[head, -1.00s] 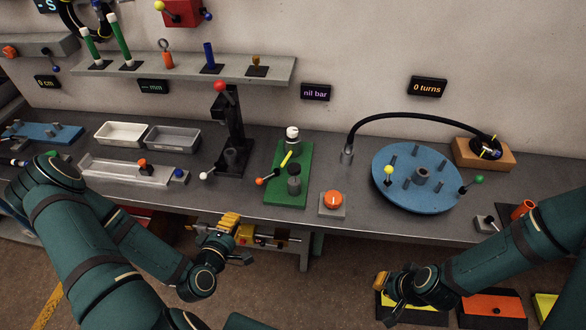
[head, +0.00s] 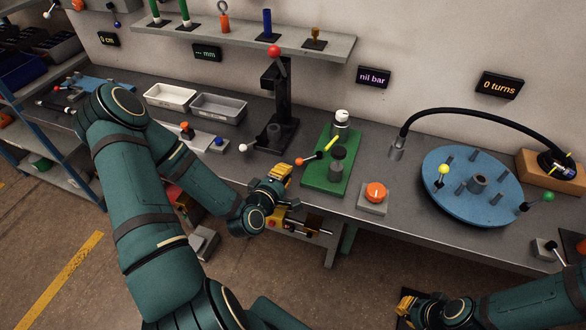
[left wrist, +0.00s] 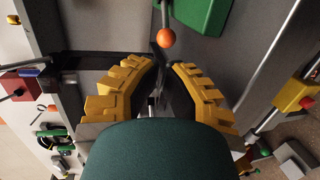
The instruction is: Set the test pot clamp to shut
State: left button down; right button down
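A green board (head: 322,187) on the bench carries a dark grey pot (head: 337,160), a white-topped part (head: 342,117) and a lever. The lever has an orange ball (head: 299,161) at its near left end and a yellow section (head: 327,144) at the other. I cannot tell how far the clamp is closed. My left gripper (head: 281,171) is just left of and below the orange ball. In the left wrist view its yellow fingers (left wrist: 165,68) are open, with the orange ball (left wrist: 166,38) just beyond the tips. My right gripper (head: 405,305) is low at the bottom, its fingers unclear.
A black press stand (head: 279,95) with a red knob stands behind my left gripper. An orange button box (head: 374,197) is right of the board. A blue disc (head: 460,200) with pegs lies further right. The "nil bar" display (head: 373,77) hangs above.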

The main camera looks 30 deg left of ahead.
pick_arm(q)
jog(key=x, duration=0.5)
jog(key=shift+w, duration=0.1)
jog(key=shift+a, duration=0.1)
jog(key=shift+w+a+m+h+b, duration=0.4)
jog(key=shift+a+m+h+b, duration=0.25)
jog(key=shift+h, duration=0.35)
jog(key=shift+w+a, duration=0.65)
jog(key=shift+a, duration=0.1)
